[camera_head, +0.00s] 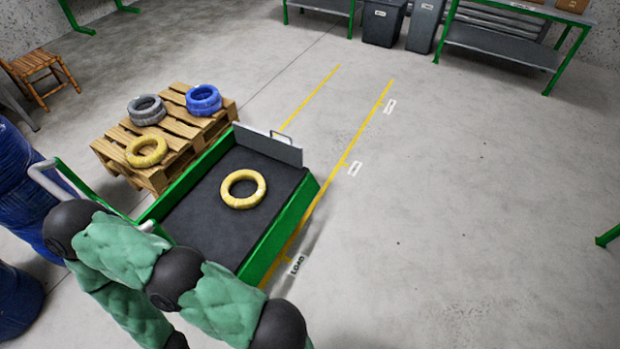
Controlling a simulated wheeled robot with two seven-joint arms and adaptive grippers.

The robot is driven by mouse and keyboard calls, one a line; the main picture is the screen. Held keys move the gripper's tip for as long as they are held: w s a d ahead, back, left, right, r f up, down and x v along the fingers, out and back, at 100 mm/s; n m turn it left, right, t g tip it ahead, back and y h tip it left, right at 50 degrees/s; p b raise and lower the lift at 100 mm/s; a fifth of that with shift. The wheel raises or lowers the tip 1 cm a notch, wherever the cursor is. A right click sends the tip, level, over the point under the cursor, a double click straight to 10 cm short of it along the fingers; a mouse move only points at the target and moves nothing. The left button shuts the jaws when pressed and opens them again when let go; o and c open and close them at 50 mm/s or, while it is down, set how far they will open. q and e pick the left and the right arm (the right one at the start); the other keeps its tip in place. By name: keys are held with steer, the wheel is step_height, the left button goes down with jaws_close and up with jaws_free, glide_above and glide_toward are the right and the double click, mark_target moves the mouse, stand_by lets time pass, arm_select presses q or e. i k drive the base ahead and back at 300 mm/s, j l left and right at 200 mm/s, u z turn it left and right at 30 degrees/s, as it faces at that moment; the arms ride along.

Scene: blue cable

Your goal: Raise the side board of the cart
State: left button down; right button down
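The cart (179,188) has green sides and a dark flat bed (205,215). A grey board with a metal handle (268,145) stands at the cart's far end and looks upright; the handle shows at its top edge. A long green side (285,229) runs along the cart's right. A yellow cable coil (243,189) lies on the bed. My green and black arm links cross the lower left and hide the cart's near end. Neither of my grippers shows.
A wooden pallet (113,157) left of the cart bears a grey coil (146,110), a blue coil (203,100) and a yellow coil (146,151). Blue barrels (15,180) stand at the left edge. The floor on the right is mostly clear.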

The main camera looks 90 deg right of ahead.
mark_target(260, 262)
steer(key=k+l, duration=0.25)
steer(key=l, duration=0.25)
steer(key=k+l+u, duration=0.1)
steer(key=k+l, duration=0.2)
steer(key=l, duration=0.2)
steer(key=k+l, duration=0.25)
steer(key=l, duration=0.2)
steer(key=k+l+u, duration=0.15)
steer(key=k+l, duration=0.15)
steer(key=l, duration=0.15)
steer(key=k+l, duration=0.25)
steer(key=l, duration=0.15)
steer(key=k+l, duration=0.3)
steer(key=l, duration=0.15)
steer(key=k+l, duration=0.25)
steer(key=l, duration=0.15)
steer(key=k+l, duration=0.3)
steer(key=l, duration=0.15)
steer(key=k+l, duration=0.25)
steer(key=l, duration=0.15)
